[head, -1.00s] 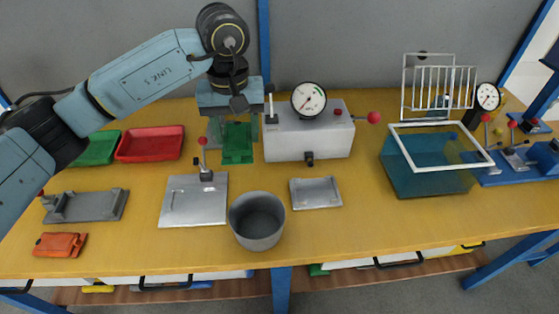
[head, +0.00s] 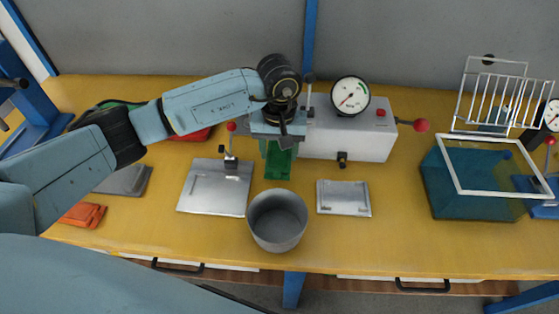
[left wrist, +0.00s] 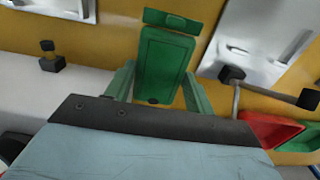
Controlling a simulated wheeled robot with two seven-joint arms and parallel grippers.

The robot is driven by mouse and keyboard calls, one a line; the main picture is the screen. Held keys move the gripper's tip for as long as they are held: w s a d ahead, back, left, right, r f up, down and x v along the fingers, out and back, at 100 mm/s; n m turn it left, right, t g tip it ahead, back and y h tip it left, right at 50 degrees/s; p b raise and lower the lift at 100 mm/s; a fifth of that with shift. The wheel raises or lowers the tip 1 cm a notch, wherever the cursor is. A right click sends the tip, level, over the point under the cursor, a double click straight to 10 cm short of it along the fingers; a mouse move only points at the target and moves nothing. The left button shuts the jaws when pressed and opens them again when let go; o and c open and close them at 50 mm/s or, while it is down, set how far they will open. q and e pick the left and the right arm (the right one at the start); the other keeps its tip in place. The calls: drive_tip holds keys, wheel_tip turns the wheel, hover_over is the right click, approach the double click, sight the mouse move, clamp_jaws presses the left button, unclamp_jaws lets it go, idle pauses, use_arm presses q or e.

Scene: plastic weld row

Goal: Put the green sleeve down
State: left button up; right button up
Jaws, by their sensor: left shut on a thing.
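The green sleeve (head: 278,163) is a flat green piece hanging upright below my left gripper (head: 279,143) in the head view. My left gripper is shut on it, in front of the grey machine's left end and behind the grey pot. My right gripper is not in view.
The grey pot (head: 277,222) stands just in front. A metal plate with a clamp (head: 214,190) lies to the left, a small metal tray (head: 343,198) to the right. Behind is the grey gauge machine (head: 350,138). A blue tank (head: 465,190) stands at right. Clear tabletop lies between tray and tank.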

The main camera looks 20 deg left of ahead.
sight(279, 154)
use_arm(q)
drive_tip(key=shift+f, duration=2.05)
drive_tip(key=shift+f+b, duration=0.15)
drive_tip(key=shift+b, duration=0.2)
drive_tip(key=o, duration=1)
